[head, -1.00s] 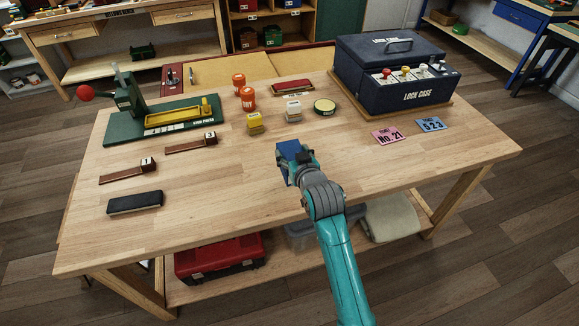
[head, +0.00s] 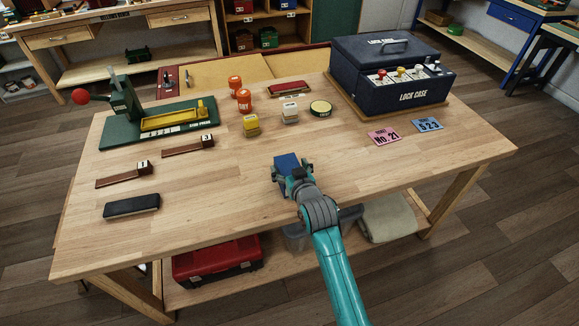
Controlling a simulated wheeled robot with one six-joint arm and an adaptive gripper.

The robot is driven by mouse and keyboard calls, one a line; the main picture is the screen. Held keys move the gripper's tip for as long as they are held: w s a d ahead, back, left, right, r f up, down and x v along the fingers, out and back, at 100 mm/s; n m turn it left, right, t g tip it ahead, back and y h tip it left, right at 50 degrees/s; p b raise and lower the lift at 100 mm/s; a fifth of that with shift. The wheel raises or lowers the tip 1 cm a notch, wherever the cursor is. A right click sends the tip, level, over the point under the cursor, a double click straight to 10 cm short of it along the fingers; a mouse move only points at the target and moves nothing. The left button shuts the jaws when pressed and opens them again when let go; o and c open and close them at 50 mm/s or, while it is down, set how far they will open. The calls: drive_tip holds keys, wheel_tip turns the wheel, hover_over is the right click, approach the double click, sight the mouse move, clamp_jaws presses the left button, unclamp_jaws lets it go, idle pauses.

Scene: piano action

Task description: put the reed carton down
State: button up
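The reed carton (head: 287,162) appears as a small blue box at the tip of my gripper, over the front middle of the wooden table (head: 220,215). My gripper (head: 291,170) reaches in from the front edge, and its fingers appear closed around the carton. The fingers and wrist hide the carton's near side. I cannot tell whether its underside touches the tabletop.
Yellow (head: 251,127) and white (head: 290,114) boxes and a round tin (head: 321,107) stand behind the carton. A pink card (head: 384,137) and a lock case (head: 390,75) are to the right. Bare wood surrounds the carton.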

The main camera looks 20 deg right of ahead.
idle(0.3)
drive_tip(key=shift+s+r, duration=0.15)
drive_tip(key=v, duration=1.1)
drive_tip(key=shift+s, duration=0.4)
drive_tip(key=shift+r, duration=0.1)
drive_tip(key=s+f, duration=0.4)
drive_tip(key=s, duration=0.7)
drive_tip(key=s+f, duration=0.4)
drive_tip(key=s, duration=0.7)
drive_tip(key=v, duration=2)
drive_tip(key=shift+s+f, duration=0.25)
drive_tip(key=shift+s, duration=0.25)
